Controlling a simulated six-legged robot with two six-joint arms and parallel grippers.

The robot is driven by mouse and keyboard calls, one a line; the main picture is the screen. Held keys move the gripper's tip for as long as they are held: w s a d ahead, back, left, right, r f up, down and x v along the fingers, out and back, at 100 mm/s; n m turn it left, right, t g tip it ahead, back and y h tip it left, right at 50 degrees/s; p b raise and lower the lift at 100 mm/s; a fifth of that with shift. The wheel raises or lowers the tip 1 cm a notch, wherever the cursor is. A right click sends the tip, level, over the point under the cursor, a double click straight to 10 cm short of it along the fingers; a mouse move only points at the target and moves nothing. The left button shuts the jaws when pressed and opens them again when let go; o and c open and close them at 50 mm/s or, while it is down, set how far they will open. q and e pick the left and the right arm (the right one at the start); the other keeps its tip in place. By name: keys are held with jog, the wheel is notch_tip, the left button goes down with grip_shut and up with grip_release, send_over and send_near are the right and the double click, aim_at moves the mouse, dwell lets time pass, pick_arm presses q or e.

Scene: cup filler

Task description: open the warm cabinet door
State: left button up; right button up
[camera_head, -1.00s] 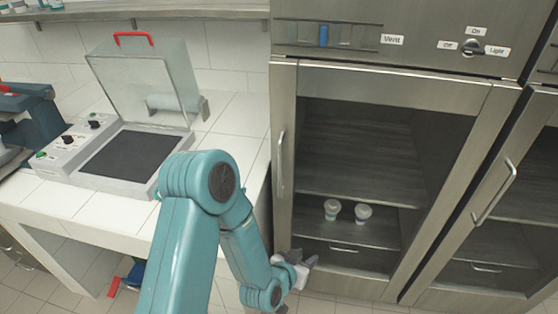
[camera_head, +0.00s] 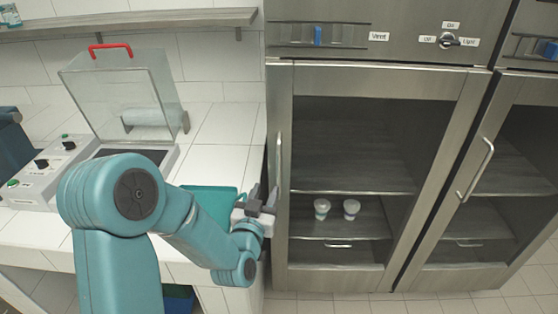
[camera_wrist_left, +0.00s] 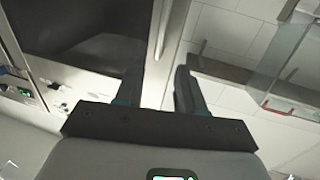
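The steel cabinet (camera_head: 375,75) with a large glass door stands right of centre in the head view. Its door appears shut. A vertical bar handle (camera_head: 279,165) is on the door's left edge. My left gripper (camera_head: 266,200) is at the lower part of this handle, close to the door's left edge. In the left wrist view the two fingers of my left gripper (camera_wrist_left: 158,75) are spread apart, with the cabinet's edge and what looks like the handle (camera_wrist_left: 163,28) beyond them. Contact cannot be told. My right gripper is not in view.
Two small cups (camera_head: 322,208) stand on a shelf behind the glass. A second cabinet with a handle (camera_head: 476,170) is on the right. A tiled counter (camera_head: 215,165) on the left holds a device with a raised clear lid (camera_head: 120,90).

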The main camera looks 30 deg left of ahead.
aim_at(279, 158)
pick_arm(q)
jog(key=p+x, duration=0.5)
jog(key=x, duration=1)
jog(key=shift+w+a, duration=0.25)
jog(key=shift+w, duration=0.05)
jog(key=shift+a, duration=0.1)
jog(key=shift+s+d+r, duration=0.2)
jog(key=shift+w+f, duration=0.1)
jog(key=shift+w, duration=0.05)
jog(key=shift+c, duration=0.6)
jog(key=shift+w+a+f, duration=0.1)
jog(key=c, duration=0.5)
grip_shut()
